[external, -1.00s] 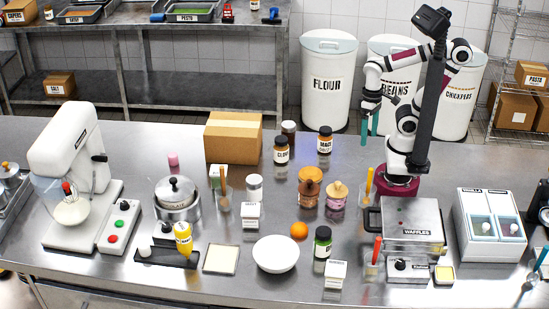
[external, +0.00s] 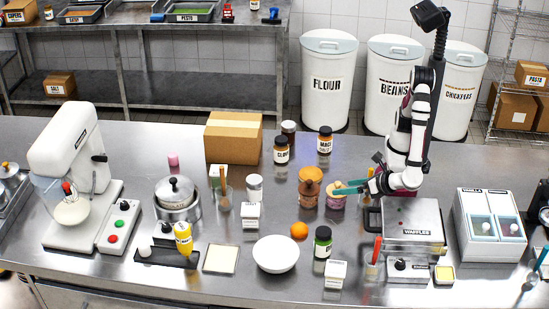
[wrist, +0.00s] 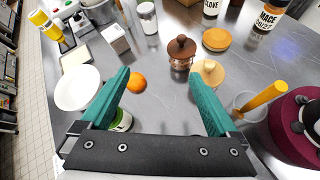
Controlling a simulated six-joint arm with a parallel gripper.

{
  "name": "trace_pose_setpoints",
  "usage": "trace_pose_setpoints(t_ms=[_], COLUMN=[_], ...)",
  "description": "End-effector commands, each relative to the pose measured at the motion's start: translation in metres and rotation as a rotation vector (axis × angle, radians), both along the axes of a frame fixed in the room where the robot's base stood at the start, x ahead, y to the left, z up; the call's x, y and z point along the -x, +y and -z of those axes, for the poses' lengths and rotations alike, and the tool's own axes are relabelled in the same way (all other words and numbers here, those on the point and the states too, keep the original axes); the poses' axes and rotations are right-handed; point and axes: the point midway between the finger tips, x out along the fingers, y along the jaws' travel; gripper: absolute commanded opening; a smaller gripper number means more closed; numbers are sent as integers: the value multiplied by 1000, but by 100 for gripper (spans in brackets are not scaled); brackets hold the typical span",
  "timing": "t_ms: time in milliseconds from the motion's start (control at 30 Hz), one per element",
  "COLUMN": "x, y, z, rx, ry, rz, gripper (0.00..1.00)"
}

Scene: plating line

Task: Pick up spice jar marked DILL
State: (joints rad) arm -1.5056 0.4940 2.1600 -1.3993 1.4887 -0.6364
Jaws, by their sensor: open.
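A spice jar with green contents and a dark lid (external: 322,243) stands upright near the front of the counter, right of the white bowl. Its label is too small to read surely, so I cannot confirm DILL. In the wrist view a green-filled jar (wrist: 122,121) is partly hidden behind the left finger. My gripper (external: 345,187) has teal fingers, spread apart and empty, behind the green jar in the external view. In the wrist view my gripper (wrist: 158,78) shows open, with only counter between the fingers.
Jars marked CLOVE (external: 281,152) and MACE (external: 325,141) stand farther back. An orange (external: 298,230), a white bowl (external: 276,254), a brown-lidded jar (external: 309,192) and a small white box (external: 335,274) surround the middle. The waffle iron (external: 413,220) is to the right.

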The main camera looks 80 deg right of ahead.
Motion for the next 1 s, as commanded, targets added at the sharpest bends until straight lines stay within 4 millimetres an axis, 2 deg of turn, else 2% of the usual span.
trace_pose_setpoints(t_ms=[33,100,200,267,533,633,767,1000], x=[21,49,75,76,8,-8,-20,-62], y=[34,72,98,103,106,108,108,107], z=[12,24,34,38,66,73,77,91], rx=[88,185,258,273,275,272,272,270], ry=[-25,-65,-105,-114,-112,-113,-113,-113], rz=[-204,-435,-610,-644,-643,-643,-643,-642], gripper=[95,95,95,95,95,95,95,95])
